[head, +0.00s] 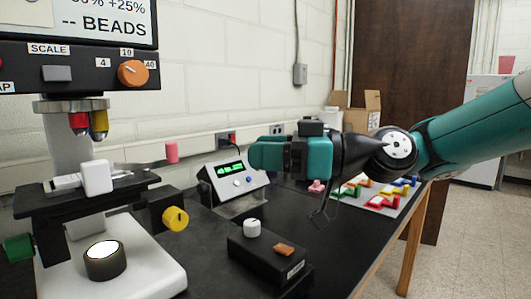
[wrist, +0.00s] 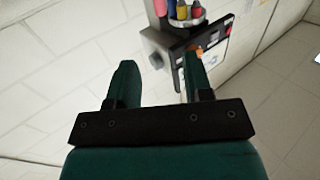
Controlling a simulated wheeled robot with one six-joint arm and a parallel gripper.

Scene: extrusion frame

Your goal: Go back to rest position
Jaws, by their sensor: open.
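My gripper (head: 256,154) is held level above the black bench in the head view, at the end of my teal arm coming in from the right. It points left, toward the microscope. In the wrist view its two green fingers (wrist: 158,78) stand apart with nothing between them. The gripper is open and empty, and it touches nothing that I can see.
A microscope (head: 140,284) with a display and an orange knob stands at left. A meter with a green readout (head: 238,181) and a black box (head: 262,262) are on the bench below my gripper. Colored parts (head: 383,201) lie at the far right end.

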